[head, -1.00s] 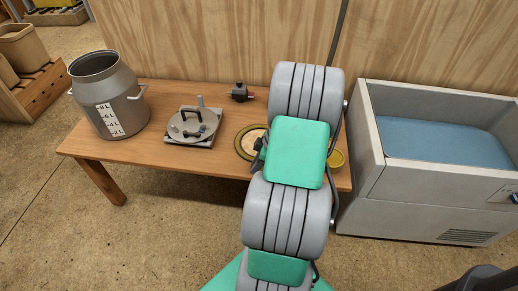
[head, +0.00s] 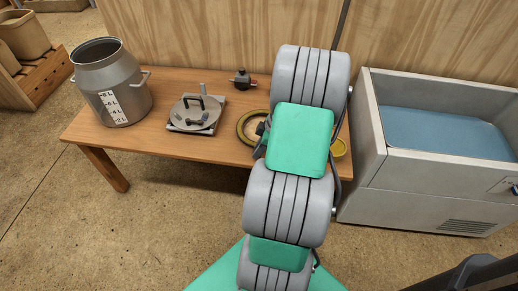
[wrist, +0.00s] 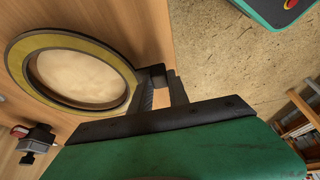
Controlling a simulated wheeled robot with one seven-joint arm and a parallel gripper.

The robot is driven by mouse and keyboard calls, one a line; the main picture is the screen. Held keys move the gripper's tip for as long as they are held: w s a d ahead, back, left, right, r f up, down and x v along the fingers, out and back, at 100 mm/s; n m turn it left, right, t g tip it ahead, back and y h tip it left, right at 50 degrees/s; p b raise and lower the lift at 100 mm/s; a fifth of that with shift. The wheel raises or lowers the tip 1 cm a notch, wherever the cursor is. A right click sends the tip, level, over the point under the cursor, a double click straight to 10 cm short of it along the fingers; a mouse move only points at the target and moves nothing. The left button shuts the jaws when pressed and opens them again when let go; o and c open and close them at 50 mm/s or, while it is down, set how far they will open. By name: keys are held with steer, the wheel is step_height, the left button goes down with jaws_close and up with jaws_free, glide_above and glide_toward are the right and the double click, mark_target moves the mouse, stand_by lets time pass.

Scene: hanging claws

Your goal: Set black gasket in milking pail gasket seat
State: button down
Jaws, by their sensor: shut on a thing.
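A large ring, olive-yellow with dark edges, shows in the wrist view (wrist: 40,42) around a pale centre. It also shows in the head view (head: 243,130) at the table's right part, partly behind my arm. I take its dark part to be the black gasket; I cannot tell it clearly apart from the olive band. My gripper (wrist: 163,88) is shut at the ring's near edge; the grip itself is mostly hidden. The grey milking pail (head: 125,77) stands upright at the table's left end. A round grey lid (head: 195,112) with a black handle lies on a square plate. The gasket seat is not clearly visible.
A small dark fitting with a red end (head: 241,79) stands at the table's back; it also shows in the wrist view (wrist: 38,138). A grey basin of water (head: 375,150) stands right of the wooden table (head: 165,85).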

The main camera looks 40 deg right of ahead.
steer(key=s+a+r+p, duration=0.3)
steer(key=s+a+r, duration=0.4)
steer(key=s+r, duration=0.4)
steer(key=shift+s+a+r, duration=0.15)
steer(key=shift+s+a, duration=0.2)
steer(key=c, duration=1.8)
jaws_free()
jaws_close()
steer(key=shift+c, duration=0.5)
jaws_free()
jaws_close()
